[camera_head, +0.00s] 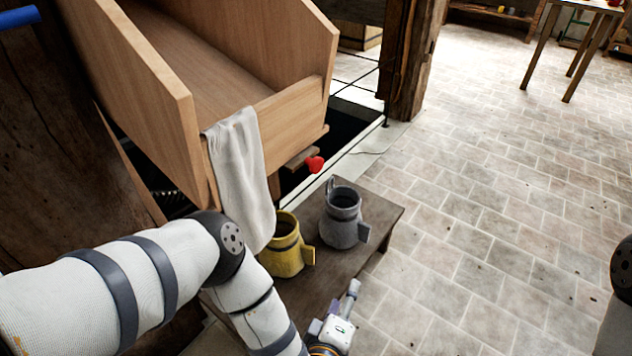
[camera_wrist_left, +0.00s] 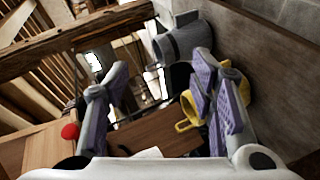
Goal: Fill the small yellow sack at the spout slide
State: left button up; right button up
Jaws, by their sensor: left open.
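The small yellow sack (camera_head: 282,251) stands upright and open-topped on a low wooden bench (camera_head: 385,212), below the wooden spout. The spout slide has a red knob (camera_head: 314,164) under the spout's front end; the knob also shows at the left of the left wrist view (camera_wrist_left: 70,131). My left gripper (camera_head: 345,305) is near the bench's front edge, to the right of the yellow sack and apart from it. In the left wrist view its fingers (camera_wrist_left: 160,82) are spread and empty. The yellow sack (camera_wrist_left: 188,112) shows there partly behind the right finger. My right gripper is out of view.
A grey sack (camera_head: 342,224) stands on the bench right of the yellow one. A pale cloth (camera_head: 242,170) hangs over the spout (camera_head: 285,112), close to the yellow sack. A thick post (camera_head: 411,60) stands behind.

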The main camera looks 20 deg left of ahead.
pick_arm(q)
jog(key=w+a+r+n+t+y+p, duration=0.1)
jog(key=w+a+r+n+t+y, duration=0.2)
jog(key=w+r+n, duration=0.5)
jog(key=n+t+y, duration=0.1)
jog(key=n+y, duration=0.1)
jog(key=y, duration=0.4)
send_near(317, 169)
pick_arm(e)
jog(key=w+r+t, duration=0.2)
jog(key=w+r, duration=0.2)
pick_arm(q)
jog(key=shift+n, duration=0.4)
jog(key=b+x, duration=0.4)
jog(key=x, duration=0.6)
jog(key=shift+w+a, duration=0.1)
jog(key=shift+w, duration=0.05)
jog(key=shift+w+a+r, duration=0.1)
jog(key=shift+w+a, duration=0.05)
jog(key=shift+w, duration=0.25)
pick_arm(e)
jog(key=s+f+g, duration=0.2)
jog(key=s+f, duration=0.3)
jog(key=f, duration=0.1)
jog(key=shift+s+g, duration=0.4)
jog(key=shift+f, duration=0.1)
pick_arm(q)
grip_shut()
